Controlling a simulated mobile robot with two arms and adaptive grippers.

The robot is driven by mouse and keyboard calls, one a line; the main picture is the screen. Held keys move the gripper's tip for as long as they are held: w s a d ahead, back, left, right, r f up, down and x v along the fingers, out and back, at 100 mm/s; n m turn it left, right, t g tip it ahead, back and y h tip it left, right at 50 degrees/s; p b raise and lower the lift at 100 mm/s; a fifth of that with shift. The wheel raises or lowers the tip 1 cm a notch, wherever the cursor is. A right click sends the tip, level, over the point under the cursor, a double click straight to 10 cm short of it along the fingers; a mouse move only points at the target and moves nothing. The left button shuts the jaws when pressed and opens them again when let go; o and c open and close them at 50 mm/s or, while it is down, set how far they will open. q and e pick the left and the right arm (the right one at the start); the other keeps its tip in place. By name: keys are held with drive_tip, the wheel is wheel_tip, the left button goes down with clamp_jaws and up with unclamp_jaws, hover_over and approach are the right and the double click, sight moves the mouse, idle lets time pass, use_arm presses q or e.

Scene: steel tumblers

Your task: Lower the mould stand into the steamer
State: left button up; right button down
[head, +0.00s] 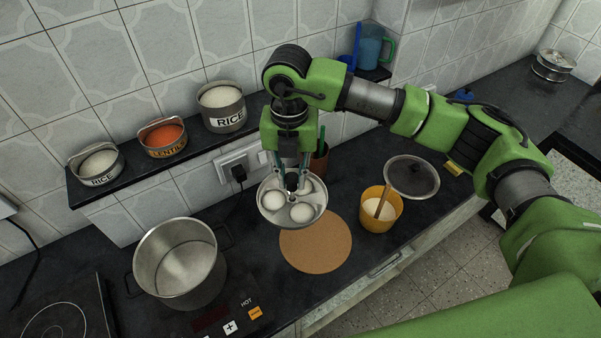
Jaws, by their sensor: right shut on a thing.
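The mould stand (292,219) is a round steel plate with several hollows holding white batter, and a central post. My right gripper (291,182) comes down from above and is shut on the stand's post. The stand hangs level, in the picture over the upper edge of a round cork mat (316,254). The steamer (180,262) is an open steel pot with two side handles, to the left of the stand. Its inside looks pale and empty of moulds. My left gripper is not in the head view.
A yellow tub (381,212) with a wooden spoon and a steel lid (412,177) lie to the right. The pot stands by a hob panel (215,322). A shelf (190,146) with rice and lentil tins runs behind. A dark cup (320,163) stands behind the gripper.

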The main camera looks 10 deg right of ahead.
drive_tip(key=s+a+b, duration=0.2)
drive_tip(key=a+b, duration=0.1)
drive_tip(key=a, duration=1.1)
drive_tip(key=s+a+b, duration=0.3)
drive_tip(key=a, duration=1.2)
drive_tip(key=shift+s, duration=0.15)
idle(1.4)
drive_tip(key=shift+b, duration=0.6)
idle(1.1)
drive_tip(key=shift+f+b, duration=1.45)
drive_tip(key=shift+b, duration=0.1)
drive_tip(key=shift+f, duration=0.15)
drive_tip(key=shift+f+b, duration=1.35)
drive_tip(key=shift+b, duration=0.1)
